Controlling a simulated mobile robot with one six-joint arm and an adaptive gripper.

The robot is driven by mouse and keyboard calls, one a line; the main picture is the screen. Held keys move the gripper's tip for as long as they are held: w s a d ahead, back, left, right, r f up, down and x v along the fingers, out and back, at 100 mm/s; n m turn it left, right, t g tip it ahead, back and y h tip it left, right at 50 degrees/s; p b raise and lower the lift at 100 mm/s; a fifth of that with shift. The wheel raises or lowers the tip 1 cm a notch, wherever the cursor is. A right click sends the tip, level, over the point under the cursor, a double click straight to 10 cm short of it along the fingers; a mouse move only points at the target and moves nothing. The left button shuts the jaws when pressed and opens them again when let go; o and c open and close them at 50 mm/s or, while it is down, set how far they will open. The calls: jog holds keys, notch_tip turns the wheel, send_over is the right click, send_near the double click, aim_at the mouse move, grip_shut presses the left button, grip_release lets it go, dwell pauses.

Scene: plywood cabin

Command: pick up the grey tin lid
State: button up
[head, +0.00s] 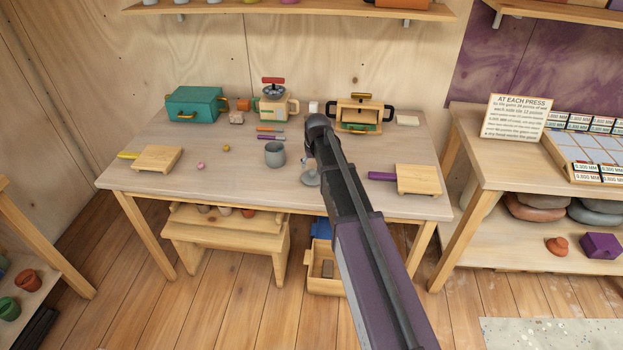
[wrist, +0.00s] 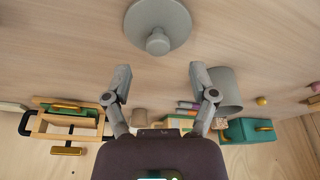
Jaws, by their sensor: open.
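The grey tin lid (head: 310,179) lies on the worktable, partly covered by my arm in the head view. In the wrist view the lid (wrist: 158,18) is a round grey disc with a knob in its middle, at the top of the picture. My gripper (wrist: 160,72) is open and empty. Its two fingers are spread either side of the knob's line, apart from the lid. The head view mostly hides my gripper behind my arm.
A grey cup (head: 274,155) stands close left of the lid; in the wrist view the cup (wrist: 227,92) is beside one finger. A board with a purple handle (head: 417,180) lies to the right. A wooden box with black handles (head: 361,115) stands behind.

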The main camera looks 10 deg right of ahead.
aim_at(312, 171)
jog(key=shift+f, duration=0.15)
jog(key=shift+b+x, duration=2.5)
jog(key=shift+d, duration=0.1)
grip_shut()
